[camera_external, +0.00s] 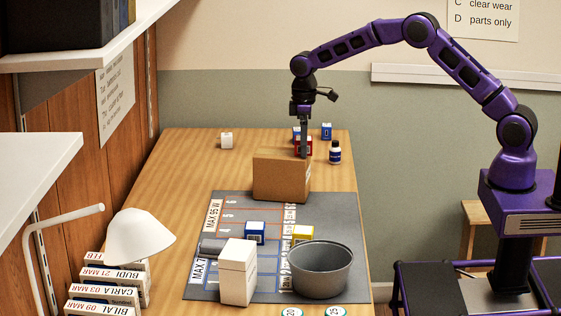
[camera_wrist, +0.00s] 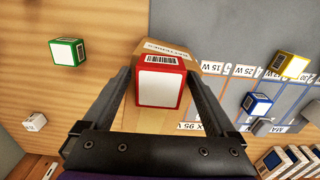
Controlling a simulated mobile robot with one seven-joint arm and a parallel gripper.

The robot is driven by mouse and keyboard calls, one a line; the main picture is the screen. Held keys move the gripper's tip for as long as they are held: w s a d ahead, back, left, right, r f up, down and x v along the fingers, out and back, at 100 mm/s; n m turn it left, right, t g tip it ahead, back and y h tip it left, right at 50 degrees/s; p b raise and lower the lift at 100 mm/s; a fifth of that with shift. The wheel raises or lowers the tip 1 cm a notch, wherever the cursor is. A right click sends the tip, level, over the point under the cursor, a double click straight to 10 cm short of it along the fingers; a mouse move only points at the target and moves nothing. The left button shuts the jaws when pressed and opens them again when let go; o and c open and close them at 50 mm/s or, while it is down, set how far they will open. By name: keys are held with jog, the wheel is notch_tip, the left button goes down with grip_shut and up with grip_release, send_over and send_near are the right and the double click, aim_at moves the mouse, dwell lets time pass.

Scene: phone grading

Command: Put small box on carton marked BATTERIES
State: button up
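The small box (camera_wrist: 160,87) is red with a white face and a barcode. In the wrist view it sits between the two fingers of my gripper (camera_wrist: 158,85), which close on its sides. In the external view the red box (camera_external: 304,146) shows at my gripper (camera_external: 304,150), partly hidden by a finger, at the far right top edge of the brown carton (camera_external: 280,178). The carton (camera_wrist: 150,120) lies under the box in the wrist view, its upside-down label partly covered; it seems to read BATTERIES. I cannot tell whether box and carton touch.
A grey mat (camera_external: 345,225) carries a blue box (camera_external: 255,232), a yellow box (camera_external: 302,233), a tall white box (camera_external: 238,272) and a grey pot (camera_external: 320,270). A dark bottle (camera_external: 335,153) and small boxes (camera_external: 326,131) stand behind the carton. The table's far left is mostly clear.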

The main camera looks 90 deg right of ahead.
notch_tip(320, 180, up, 12)
jog(key=p, duration=0.1)
jog(key=shift+r, duration=0.15)
dwell(0.4)
dwell(0.3)
